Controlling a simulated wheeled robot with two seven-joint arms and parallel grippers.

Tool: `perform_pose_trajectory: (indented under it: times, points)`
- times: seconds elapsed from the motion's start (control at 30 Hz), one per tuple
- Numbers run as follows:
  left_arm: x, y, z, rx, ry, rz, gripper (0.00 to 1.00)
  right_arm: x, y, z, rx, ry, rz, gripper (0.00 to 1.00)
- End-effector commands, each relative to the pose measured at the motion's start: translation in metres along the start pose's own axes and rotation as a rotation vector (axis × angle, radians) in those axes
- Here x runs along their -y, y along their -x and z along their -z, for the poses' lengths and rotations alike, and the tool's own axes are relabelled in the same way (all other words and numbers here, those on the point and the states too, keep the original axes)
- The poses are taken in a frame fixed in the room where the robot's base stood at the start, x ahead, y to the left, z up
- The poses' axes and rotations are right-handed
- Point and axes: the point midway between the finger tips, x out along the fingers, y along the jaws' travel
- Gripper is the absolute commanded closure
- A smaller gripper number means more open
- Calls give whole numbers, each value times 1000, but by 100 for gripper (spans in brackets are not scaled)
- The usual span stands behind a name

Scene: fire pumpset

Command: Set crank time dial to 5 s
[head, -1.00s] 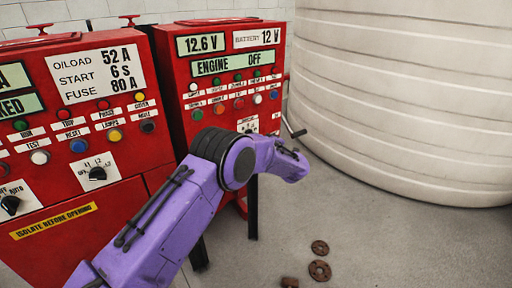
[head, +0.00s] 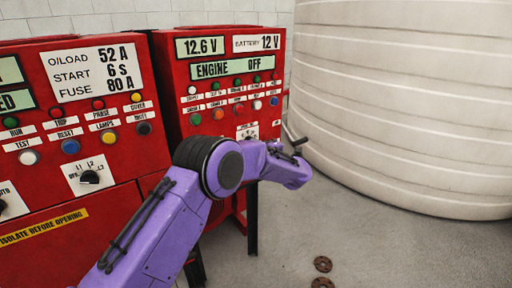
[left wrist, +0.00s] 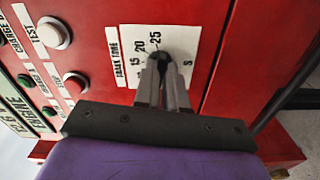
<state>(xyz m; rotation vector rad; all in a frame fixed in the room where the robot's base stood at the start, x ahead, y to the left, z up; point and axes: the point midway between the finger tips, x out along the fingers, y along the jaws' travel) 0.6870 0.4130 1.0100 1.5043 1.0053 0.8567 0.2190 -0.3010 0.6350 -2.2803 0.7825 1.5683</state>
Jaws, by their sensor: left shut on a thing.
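The crank time dial is on a white plate (left wrist: 140,45) marked 15, 20, 25 and S in the left wrist view. Its black knob (left wrist: 159,55) sits between the fingertips of my left gripper (left wrist: 160,68), which is shut on it. The fingers cover part of the scale, so I cannot read the setting. In the head view, the top of a white plate (head: 247,130) shows above my purple left arm on the right red panel (head: 168,75). The arm hides the left fingers there. My right gripper is not in view.
Push buttons, including a red one (left wrist: 75,83), sit beside the dial plate. The left red cabinet (head: 120,205) has another selector knob (head: 89,177). A large cream tank (head: 400,110) stands at right. Rusty rings (head: 322,264) lie on the grey floor.

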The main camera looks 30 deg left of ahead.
Motion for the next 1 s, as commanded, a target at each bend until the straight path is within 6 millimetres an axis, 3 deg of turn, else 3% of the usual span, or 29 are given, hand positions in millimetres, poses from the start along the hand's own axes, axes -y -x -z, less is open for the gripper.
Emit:
perform_pose_trajectory:
  times: [0.07, 0.1, 0.17, 0.53, 0.8, 1.0]
  points:
    - [1, 1, -1, 2, 1, 2, 100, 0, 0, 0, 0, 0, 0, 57]
    - [1, 1, -1, 2, 1, 2, 83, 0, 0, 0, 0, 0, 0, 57]
    - [1, 1, 0, 1, 0, 2, 64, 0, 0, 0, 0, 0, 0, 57]
    - [1, 8, -1, 1, 0, 0, 64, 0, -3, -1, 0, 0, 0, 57]
    - [3, 69, -2, 4, 0, -2, 64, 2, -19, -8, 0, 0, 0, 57]
    - [2, 101, -1, 2, -1, -1, 64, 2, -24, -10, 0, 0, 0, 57]
